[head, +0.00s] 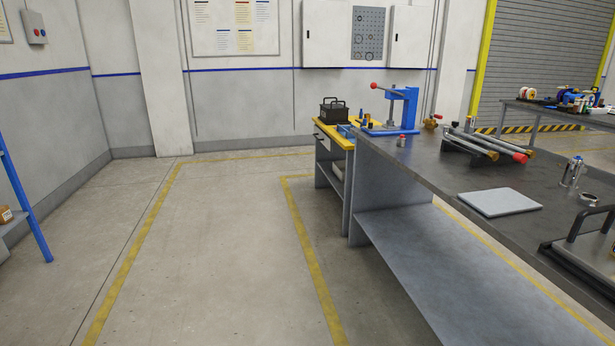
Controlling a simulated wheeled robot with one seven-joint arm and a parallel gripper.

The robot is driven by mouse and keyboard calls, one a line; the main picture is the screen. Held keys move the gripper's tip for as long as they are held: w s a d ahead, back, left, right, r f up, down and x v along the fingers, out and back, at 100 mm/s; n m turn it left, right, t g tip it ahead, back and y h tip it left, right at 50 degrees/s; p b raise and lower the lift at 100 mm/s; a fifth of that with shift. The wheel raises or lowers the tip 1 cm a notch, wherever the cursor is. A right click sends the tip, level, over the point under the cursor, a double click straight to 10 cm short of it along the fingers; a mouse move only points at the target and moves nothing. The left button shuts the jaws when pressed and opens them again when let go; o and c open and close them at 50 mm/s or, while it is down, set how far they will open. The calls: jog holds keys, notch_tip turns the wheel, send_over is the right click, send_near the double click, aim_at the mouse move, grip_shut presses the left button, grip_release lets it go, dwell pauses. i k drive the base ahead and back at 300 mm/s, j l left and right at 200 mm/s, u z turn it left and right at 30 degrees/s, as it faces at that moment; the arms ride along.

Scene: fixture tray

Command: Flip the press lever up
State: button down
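A blue press (405,108) stands upright at the far left end of the dark workbench in the head view. Its press lever (386,90) is a thin bar with a red ball knob (374,86) at its left end. The lever reaches out to the left from the press head and rises slightly toward the knob. My gripper is not in view.
The long grey workbench (465,182) runs along the right, bearing a light flat plate (499,202), rods with red and brass ends (487,144) and a black-handled tray (577,250). A yellow-topped cabinet (333,137) adjoins its far end. The floor (225,240) at left and centre is clear.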

aim_at(374, 85)
jog(key=i, duration=1.95)
jog(key=i+j, duration=0.1)
jog(key=i, duration=1.85)
jog(key=l+z, duration=0.05)
jog(key=l, duration=0.05)
